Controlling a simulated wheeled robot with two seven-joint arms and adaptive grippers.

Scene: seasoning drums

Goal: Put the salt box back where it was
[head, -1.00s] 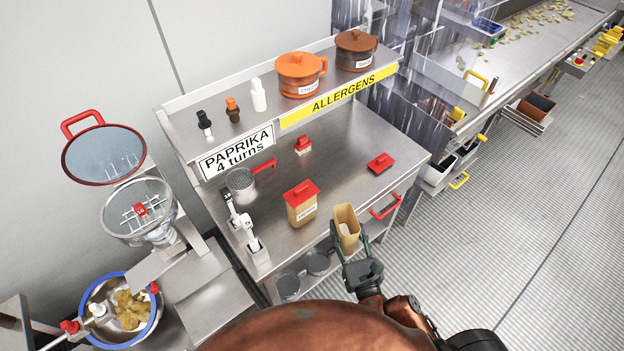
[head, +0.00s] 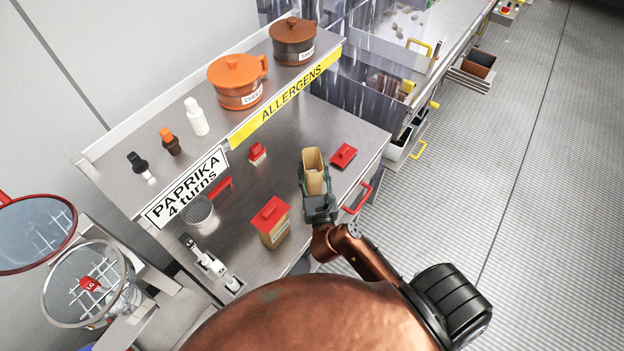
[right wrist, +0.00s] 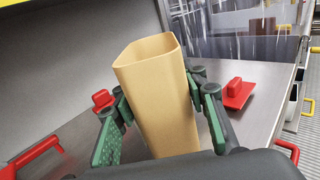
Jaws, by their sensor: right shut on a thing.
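My right gripper (head: 318,196) is shut on a tall, tan, open-topped box (head: 313,172), which I take to be the salt box; no label shows on it. In the right wrist view the box (right wrist: 158,95) stands upright, lidless, between the green finger pads of the gripper (right wrist: 160,118). Its base is hidden, so I cannot tell whether it touches the steel worktop (head: 295,130). A loose red lid (head: 343,155) lies on the worktop just right of the box. My left gripper is not in view.
A tan box with a red lid (head: 271,222) stands left of the held box. A small red-topped box (head: 257,154) is behind. A red-handled sieve cup (head: 201,213) is left. The upper shelf holds an orange pot (head: 238,82) and a brown pot (head: 293,42).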

